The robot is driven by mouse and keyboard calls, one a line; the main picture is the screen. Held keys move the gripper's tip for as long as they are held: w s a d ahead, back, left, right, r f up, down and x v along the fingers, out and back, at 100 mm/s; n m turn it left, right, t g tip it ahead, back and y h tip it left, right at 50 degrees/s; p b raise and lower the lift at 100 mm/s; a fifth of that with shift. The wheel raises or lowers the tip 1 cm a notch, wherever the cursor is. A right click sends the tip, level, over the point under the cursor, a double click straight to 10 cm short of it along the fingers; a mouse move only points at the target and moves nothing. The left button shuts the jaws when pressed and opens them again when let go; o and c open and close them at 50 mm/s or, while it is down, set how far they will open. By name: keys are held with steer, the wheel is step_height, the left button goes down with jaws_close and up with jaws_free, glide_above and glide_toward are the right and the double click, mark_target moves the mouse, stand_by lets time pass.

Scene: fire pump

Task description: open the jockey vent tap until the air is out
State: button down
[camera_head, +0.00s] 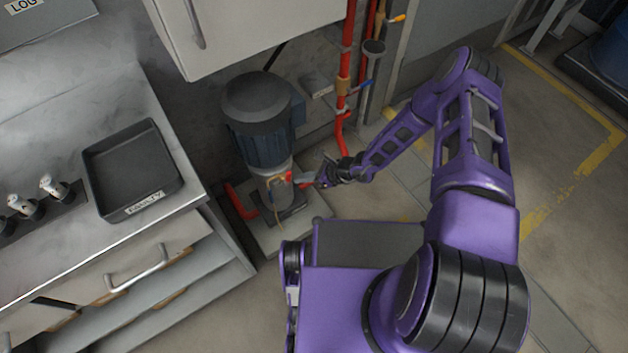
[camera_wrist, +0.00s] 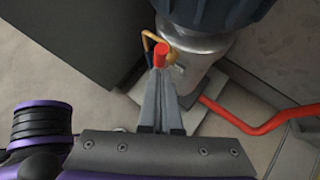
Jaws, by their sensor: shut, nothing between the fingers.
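The jockey pump (camera_head: 258,115) is a dark blue-grey motor on a pale metal body, standing upright on a low plinth. Its vent tap shows as a small red knob (camera_wrist: 160,52) with a curved brass-coloured tube beside it in the wrist view. In the head view the tap is a small red and brass spot (camera_head: 288,177) on the pump body. My gripper (camera_wrist: 160,72) is shut and empty, its fingertips right at the red knob; I cannot tell whether they touch it. In the head view my gripper (camera_head: 308,181) reaches the pump from the right. No water or air shows at the tube.
A red pipe (camera_wrist: 245,122) runs close to the right of the fingers. A red riser (camera_head: 346,75) with a blue-handled valve stands behind. A steel bench with a black tray (camera_head: 130,178) stands left. A white cabinet (camera_head: 240,25) hangs above.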

steer(key=shift+w+a, duration=0.1)
steer(key=shift+a, duration=0.25)
